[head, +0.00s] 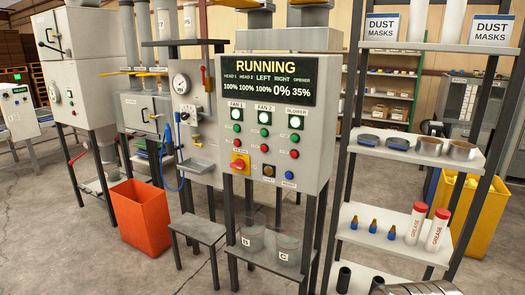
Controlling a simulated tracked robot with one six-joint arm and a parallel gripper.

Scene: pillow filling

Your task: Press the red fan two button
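A grey control panel (322,140) stands upright on legs at the centre of the head view. Its black display (265,79) reads RUNNING. The FAN 2 column is the middle one of three. Its round lamp (264,118) is lit, with a green button (265,132) beneath it. The red fan two button (265,147) is below the green one and is unobstructed. Similar red buttons sit on either side, under FAN 1 (237,143) and BLOWER (294,154).
A red knob on a yellow plate (240,163) and a blue button (289,175) sit lower on the panel. A grey stool (198,231) and an orange bin (139,216) stand left. A shelving rack (470,166) stands close on the right.

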